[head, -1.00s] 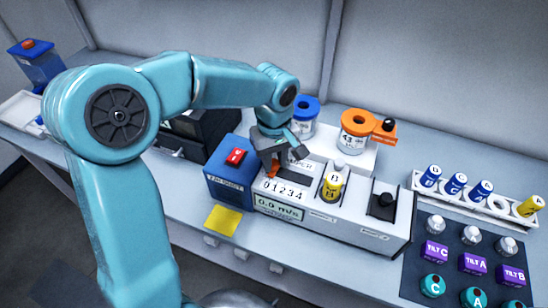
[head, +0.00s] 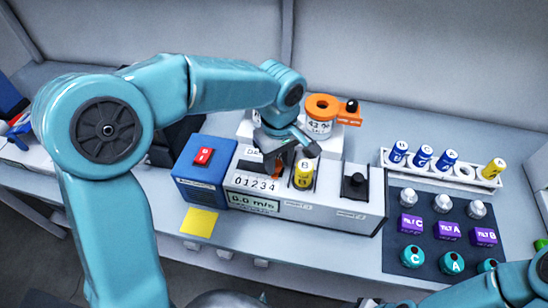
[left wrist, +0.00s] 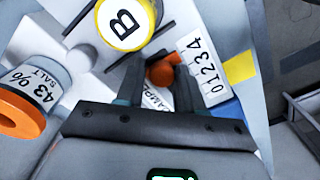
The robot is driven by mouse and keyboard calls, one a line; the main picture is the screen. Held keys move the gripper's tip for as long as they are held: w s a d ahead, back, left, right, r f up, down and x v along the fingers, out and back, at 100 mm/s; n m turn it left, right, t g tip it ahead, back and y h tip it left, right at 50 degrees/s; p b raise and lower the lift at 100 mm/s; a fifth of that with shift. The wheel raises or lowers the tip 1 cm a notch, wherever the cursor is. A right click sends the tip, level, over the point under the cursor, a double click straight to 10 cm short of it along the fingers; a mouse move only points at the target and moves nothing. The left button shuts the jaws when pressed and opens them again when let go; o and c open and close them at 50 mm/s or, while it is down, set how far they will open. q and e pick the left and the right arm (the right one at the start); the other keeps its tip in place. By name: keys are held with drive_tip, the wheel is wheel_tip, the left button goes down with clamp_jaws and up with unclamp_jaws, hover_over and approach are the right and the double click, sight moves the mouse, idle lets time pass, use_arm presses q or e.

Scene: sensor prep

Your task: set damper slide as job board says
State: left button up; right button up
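The damper slide has an orange knob (head: 276,172) behind the 01234 scale (head: 256,184) on the white station (head: 327,207). In the left wrist view the knob (left wrist: 161,73) sits between the two fingers of my left gripper (left wrist: 158,88), close to both. In the head view my left gripper (head: 284,158) hides part of the slide. The knob appears to stand near the 3, but the exact mark is hard to read. My right gripper (head: 372,303) is barely in view at the bottom edge. No job board is readable.
A blue box with a red switch (head: 203,156) is on the left. An orange-lidded salt jar (head: 320,114) stands behind. A vial rack (head: 440,170) and dark mat (head: 432,196) lie right.

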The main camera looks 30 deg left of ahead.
sight(279, 163)
use_arm(q)
drive_tip(key=shift+o, duration=1)
drive_tip(key=shift+w+d, duration=0.1)
drive_tip(key=shift+r, duration=0.3)
wheel_tip(279, 163, up, 16)
drive_tip(key=shift+f+p, duration=0.15)
drive_tip(key=shift+p, duration=0.15)
drive_tip(key=shift+s+f, duration=0.1)
drive_tip(key=shift+s, duration=0.1)
